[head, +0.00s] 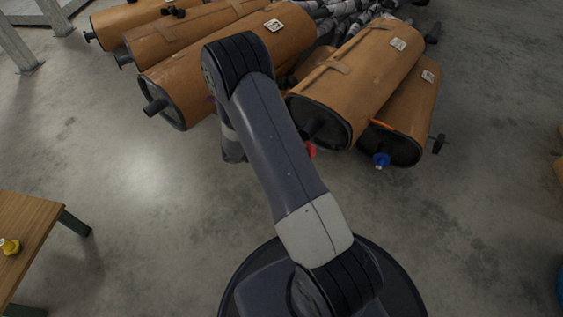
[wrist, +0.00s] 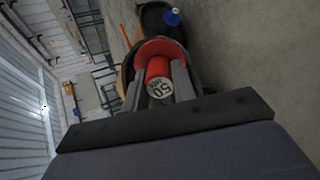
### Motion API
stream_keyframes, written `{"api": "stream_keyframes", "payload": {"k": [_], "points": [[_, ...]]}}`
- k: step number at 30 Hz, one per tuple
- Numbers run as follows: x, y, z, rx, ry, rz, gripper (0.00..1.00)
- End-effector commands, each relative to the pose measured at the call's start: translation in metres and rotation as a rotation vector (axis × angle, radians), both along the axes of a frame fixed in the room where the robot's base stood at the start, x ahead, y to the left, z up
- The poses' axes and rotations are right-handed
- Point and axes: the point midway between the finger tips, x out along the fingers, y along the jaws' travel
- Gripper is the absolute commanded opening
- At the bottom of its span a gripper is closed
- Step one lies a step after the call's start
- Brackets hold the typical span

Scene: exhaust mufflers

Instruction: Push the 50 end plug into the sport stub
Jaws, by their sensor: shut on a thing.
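The red 50 end plug (wrist: 158,70), with a white face marked 50, is between the two fingers of my gripper (wrist: 157,80) in the wrist view. My gripper is shut on it. Its wide red flange faces the dark end of a brown-wrapped muffler (head: 359,75). In the head view only a bit of the red plug (head: 311,151) shows past my arm, close to a dark stub (head: 313,131) on that muffler's end. The plug hides the stub in the wrist view. I cannot tell whether the plug touches the stub or is inside it.
A blue plug (head: 381,160) sits at the end of the lower right muffler (head: 411,119); it also shows in the wrist view (wrist: 172,18). More wrapped mufflers (head: 222,62) lie to the left. A yellow plug (head: 10,246) is on a wooden table (head: 28,222). Floor in front is clear.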

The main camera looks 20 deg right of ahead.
Motion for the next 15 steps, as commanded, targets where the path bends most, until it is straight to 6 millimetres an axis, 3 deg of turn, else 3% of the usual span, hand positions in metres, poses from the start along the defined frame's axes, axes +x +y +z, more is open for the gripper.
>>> {"api": "stream_keyframes", "payload": {"k": [1,6,15], "points": [[0.004,0.0,-0.017,-0.076,0.012,0.052,0.03],[0.024,0.005,-0.048,-0.293,-0.012,0.255,0.03],[0.045,0.026,-0.083,-0.46,-0.093,0.51,0.03]]}}
